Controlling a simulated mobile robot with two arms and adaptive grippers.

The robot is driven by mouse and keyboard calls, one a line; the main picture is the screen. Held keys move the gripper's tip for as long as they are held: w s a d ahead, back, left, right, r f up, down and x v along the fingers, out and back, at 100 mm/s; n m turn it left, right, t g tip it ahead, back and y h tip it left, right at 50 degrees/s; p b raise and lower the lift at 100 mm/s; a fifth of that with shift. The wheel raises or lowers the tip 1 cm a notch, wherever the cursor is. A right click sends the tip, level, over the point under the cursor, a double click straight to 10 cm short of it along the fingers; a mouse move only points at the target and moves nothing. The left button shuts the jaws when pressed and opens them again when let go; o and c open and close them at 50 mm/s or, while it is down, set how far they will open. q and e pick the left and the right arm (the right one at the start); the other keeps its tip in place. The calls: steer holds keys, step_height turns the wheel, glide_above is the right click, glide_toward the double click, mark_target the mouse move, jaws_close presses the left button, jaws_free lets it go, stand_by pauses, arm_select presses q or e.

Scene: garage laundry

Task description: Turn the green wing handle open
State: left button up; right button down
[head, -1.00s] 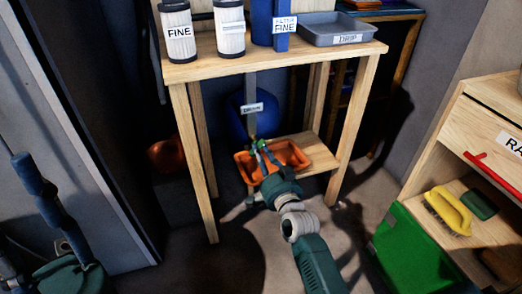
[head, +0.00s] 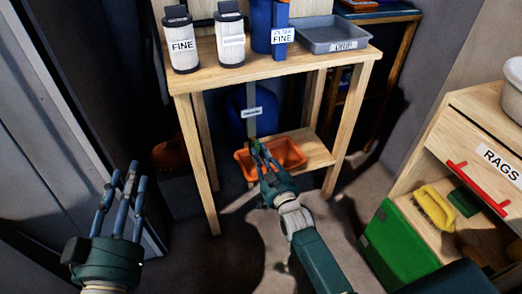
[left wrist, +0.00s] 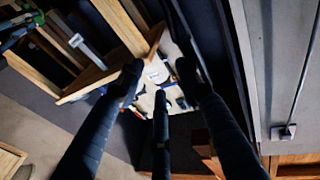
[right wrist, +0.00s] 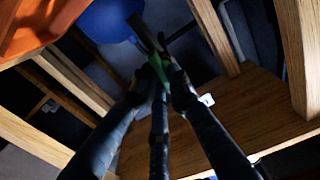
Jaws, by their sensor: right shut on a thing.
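The green wing handle (right wrist: 158,66) shows between the fingertips of my right gripper (right wrist: 158,88) in the right wrist view. It sits on a dark pipe below the blue tank. In the head view my right gripper (head: 260,148) reaches under the table above the orange tray, and its fingers hide most of the handle (head: 254,141). The right fingers are shut on the handle. How far the handle is turned cannot be told. My left gripper (head: 128,185) is open and empty at the left, away from the table.
The wooden table (head: 290,72) carries filter canisters, a blue housing and a grey drip tray (head: 335,35). A green box (head: 400,245) and a rags drawer (head: 480,165) stand at the right.

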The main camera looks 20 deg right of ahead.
arm_select(q)
step_height(320, 180, down, 6)
steer(key=g+y, duration=0.1)
steer(key=g, duration=0.1)
steer(key=shift+s+a+g+p, duration=0.25)
steer(key=shift+a+g+p, duration=0.15)
steer(key=shift+a, duration=0.05)
arm_select(e)
steer(key=shift+n, duration=0.8)
arm_select(q)
steer(key=shift+f, duration=0.1)
arm_select(e)
steer(key=c, duration=1.7)
jaws_free()
steer(key=shift+o, duration=0.2)
steer(key=s, duration=1.2)
steer(key=shift+d, duration=0.25)
